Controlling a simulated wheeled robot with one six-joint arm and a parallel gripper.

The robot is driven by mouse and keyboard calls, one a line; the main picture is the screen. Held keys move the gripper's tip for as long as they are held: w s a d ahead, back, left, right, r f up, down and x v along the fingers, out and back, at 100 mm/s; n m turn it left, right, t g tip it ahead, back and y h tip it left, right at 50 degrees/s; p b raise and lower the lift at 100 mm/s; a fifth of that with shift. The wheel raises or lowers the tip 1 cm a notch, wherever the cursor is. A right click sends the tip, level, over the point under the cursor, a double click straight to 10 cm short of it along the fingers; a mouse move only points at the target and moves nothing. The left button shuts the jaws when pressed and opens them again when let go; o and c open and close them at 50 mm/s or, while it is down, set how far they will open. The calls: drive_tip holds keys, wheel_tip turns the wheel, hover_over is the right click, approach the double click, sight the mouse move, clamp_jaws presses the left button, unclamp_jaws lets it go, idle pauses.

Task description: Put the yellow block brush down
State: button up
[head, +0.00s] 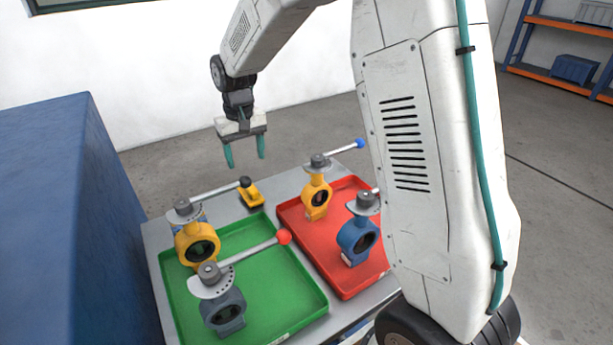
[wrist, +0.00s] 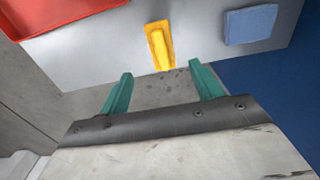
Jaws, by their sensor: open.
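The yellow block brush (head: 251,195) lies on the grey table top near its far edge, between the green and red trays. It also shows in the wrist view (wrist: 160,45), lying on the bare surface beyond my fingertips. My gripper (head: 246,162) hangs above and behind the far table edge, fingers pointing down. In the wrist view my gripper (wrist: 160,70) has its two teal fingers spread with nothing between them. The brush is apart from the fingers.
A green tray (head: 310,290) holds a yellow valve (head: 186,243) and a grey valve (head: 226,312). A red tray (head: 290,222) holds a yellow valve (head: 314,203) and a blue valve (head: 352,240). Levers stick out above. A flat blue piece (wrist: 250,24) lies beside the brush.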

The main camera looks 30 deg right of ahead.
drive_tip(key=s+d+r, duration=0.1)
drive_tip(key=s+r, duration=0.5)
drive_tip(key=s, duration=0.3)
drive_tip(key=s+d+r, duration=0.1)
drive_tip(key=s+r, duration=0.5)
drive_tip(key=s, duration=0.3)
drive_tip(key=s+d+t, duration=0.1)
drive_tip(key=s, duration=1.7)
drive_tip(key=shift+s+d+f, duration=0.3)
drive_tip(key=shift+o, duration=0.4)
